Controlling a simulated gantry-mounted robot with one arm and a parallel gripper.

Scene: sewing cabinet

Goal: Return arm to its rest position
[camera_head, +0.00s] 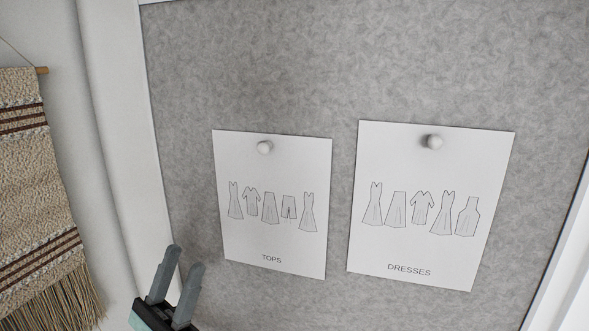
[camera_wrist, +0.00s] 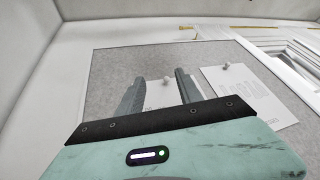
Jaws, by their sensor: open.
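My gripper (camera_head: 183,267) shows at the lower left of the head view, in front of the left edge of a grey pinboard (camera_head: 350,60). Its two grey fingers stand apart with nothing between them. In the wrist view, my gripper (camera_wrist: 158,84) points up toward the pinboard (camera_wrist: 112,70), its fingers spread and empty. Two white sheets are pinned to the board: the TOPS sheet (camera_head: 270,170) on the left and the DRESSES sheet (camera_head: 430,170) on the right, both with garment drawings. In the wrist view, one sheet is partly hidden behind the fingers.
A woven wall hanging (camera_head: 38,190) with a fringe hangs at the far left. A white frame edges the board. The upper part of the board is clear.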

